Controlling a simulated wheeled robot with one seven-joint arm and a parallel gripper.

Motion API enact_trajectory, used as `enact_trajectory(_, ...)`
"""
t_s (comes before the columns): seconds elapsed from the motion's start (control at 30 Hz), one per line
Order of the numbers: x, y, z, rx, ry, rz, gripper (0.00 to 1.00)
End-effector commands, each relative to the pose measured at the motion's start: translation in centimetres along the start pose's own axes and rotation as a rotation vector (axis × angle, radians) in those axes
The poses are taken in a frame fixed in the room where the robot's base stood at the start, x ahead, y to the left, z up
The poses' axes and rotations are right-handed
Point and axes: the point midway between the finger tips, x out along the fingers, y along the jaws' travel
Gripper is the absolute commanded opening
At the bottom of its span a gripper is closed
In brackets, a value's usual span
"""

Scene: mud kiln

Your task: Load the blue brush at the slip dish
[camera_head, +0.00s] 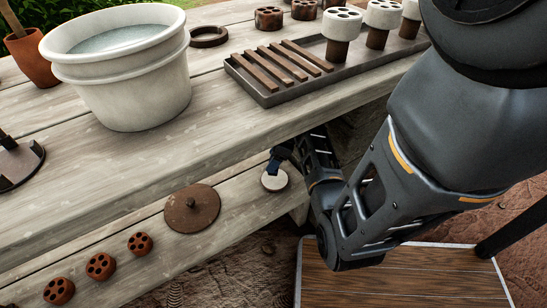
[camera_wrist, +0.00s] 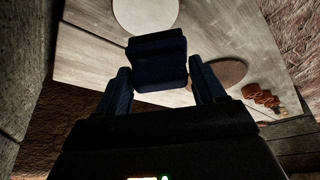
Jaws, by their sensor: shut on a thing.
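My gripper (camera_head: 283,152) is low over the lower bench board, shut on the blue brush (camera_head: 273,165). In the wrist view the dark blue brush (camera_wrist: 158,62) shows as a block between the two fingers of my gripper (camera_wrist: 162,88). A small round pale dish (camera_head: 274,181), which looks like the slip dish, sits on the lower board just below the brush. The dish (camera_wrist: 146,14) also shows at the top of the wrist view, just beyond the brush. I cannot tell whether the brush touches the dish.
A brown round lid (camera_head: 192,208) lies left of the dish, with several small holed clay pieces (camera_head: 100,266) farther left. The upper bench edge (camera_head: 190,160) overhangs behind my gripper. A white bucket (camera_head: 125,80) and a tray (camera_head: 270,92) with slats and cups stand above.

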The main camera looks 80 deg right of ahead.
Motion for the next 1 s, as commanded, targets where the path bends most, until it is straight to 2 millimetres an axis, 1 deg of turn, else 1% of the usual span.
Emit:
enact_trajectory(0.27, 0.6, 0.0, 0.3, 0.000, 0.000, 0.000, 0.45)
enact_trajectory(0.47, 2.1, 0.0, 0.9, 0.000, 0.000, 0.000, 0.45)
enact_trajectory(0.8, 5.0, 0.0, 2.1, 0.000, 0.000, 0.000, 0.45)
enact_trajectory(1.0, 5.6, 0.0, 2.3, 0.000, 0.000, 0.000, 0.45)
